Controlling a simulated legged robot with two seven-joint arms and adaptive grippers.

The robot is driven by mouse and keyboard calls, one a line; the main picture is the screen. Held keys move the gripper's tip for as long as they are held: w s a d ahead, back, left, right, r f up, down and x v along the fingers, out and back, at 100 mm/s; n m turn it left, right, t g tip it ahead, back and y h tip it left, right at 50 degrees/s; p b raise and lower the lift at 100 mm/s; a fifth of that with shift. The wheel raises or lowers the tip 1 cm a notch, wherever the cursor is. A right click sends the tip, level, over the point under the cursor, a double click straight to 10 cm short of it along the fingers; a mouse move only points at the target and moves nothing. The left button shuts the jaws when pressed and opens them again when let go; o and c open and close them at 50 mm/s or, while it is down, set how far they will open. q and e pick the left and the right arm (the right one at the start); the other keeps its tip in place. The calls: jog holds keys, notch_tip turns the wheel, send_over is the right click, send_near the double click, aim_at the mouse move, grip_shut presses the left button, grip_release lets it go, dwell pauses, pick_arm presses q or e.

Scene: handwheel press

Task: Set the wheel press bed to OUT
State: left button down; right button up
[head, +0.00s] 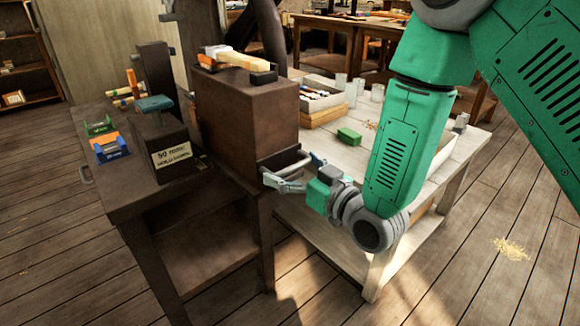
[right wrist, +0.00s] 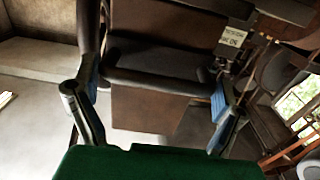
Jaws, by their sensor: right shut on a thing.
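The press is a dark brown machine with a big box-shaped block (head: 245,105) at its right end. In the right wrist view my gripper's two fingers (right wrist: 150,112) stand on either side of a dark handle bar (right wrist: 155,78) in front of the brown face. Part of the handle is hidden by the fingers. My left gripper is not in view.
A dark bench (head: 122,188) at left carries blue and orange items and a labelled block (head: 172,152).

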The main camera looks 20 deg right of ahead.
jog(key=shift+s+d+f, duration=0.1)
jog(key=shift+f, duration=0.1)
jog(key=o, duration=1.4)
jog(key=shift+s+d+r, duration=0.1)
jog(key=shift+d, duration=0.05)
jog(key=v, duration=0.7)
jog(key=shift+s+d, duration=0.15)
jog(key=shift+s, duration=0.05)
